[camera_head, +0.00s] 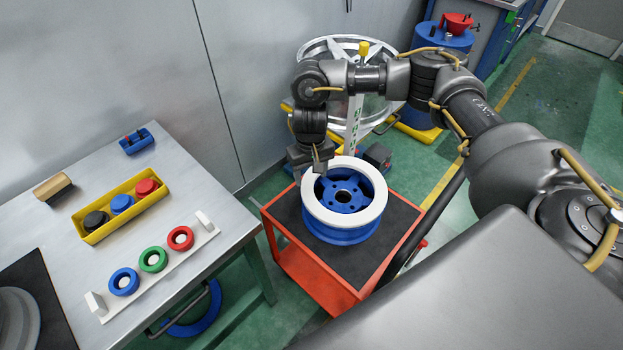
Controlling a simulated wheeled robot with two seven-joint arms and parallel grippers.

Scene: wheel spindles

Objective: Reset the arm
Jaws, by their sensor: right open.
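My right arm comes in from the right and bends down over the red cart (315,278). My right gripper (318,168) points down at the back left rim of a wheel (350,225) and is open. The wheel has a white rim and a blue hub and lies flat on the cart's dark top. The gripper's fingertips are close to the rim; I cannot tell whether they touch it. My left gripper does not show.
A metal table (185,175) at left bears a yellow tray (97,232) of coloured pieces and a white rack (206,222) with three rings. A large metal wheel (318,47) and a blue barrel (425,37) stand behind the cart. Green floor is free at far right.

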